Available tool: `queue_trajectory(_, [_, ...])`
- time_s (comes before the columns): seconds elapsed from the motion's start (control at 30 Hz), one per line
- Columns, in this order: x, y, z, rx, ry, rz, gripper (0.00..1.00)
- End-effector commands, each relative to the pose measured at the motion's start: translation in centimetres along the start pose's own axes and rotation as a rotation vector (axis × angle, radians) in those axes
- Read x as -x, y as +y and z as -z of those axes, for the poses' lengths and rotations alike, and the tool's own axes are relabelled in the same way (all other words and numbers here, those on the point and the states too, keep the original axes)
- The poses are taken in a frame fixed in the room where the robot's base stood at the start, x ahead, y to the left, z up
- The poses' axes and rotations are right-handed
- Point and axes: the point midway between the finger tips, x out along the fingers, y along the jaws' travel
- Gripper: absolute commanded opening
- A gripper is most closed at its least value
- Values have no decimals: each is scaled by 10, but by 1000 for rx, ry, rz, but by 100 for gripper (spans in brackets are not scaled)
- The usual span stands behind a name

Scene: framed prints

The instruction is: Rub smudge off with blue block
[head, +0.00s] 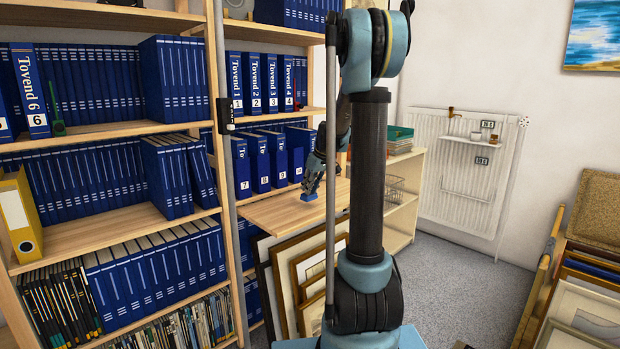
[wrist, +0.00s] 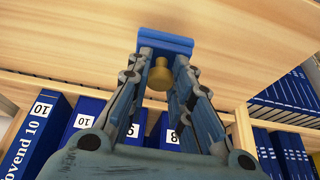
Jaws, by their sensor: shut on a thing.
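My gripper (head: 312,180) reaches down over a pull-out wooden board (head: 275,212) in the bookcase. It is shut on the blue block (head: 309,197), which sits at or just above the board; I cannot tell whether they touch. In the wrist view the block (wrist: 165,43) lies across the tips of my gripper (wrist: 160,68), with a brass-coloured knob (wrist: 160,75) between the fingers. The pale wood (wrist: 70,35) fills the area beyond the block. No smudge shows in either view; the block and gripper may cover it.
Blue numbered binders (head: 262,165) stand right behind the board, and more binders (head: 265,85) fill the shelf above. A metal upright (head: 222,130) stands left of the board. Framed prints (head: 300,270) lean below it. A wire basket (head: 396,187) sits to the right.

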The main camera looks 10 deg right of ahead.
Motion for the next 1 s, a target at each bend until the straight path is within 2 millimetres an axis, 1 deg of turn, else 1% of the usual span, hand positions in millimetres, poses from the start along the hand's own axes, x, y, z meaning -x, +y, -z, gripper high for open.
queue_trajectory(0.3, [27,1,11,-1,0,-1,0])
queue_trajectory(0.5, [40,0,18,1,0,0,0])
queue_trajectory(1.0, [41,-5,22,6,0,3,0])
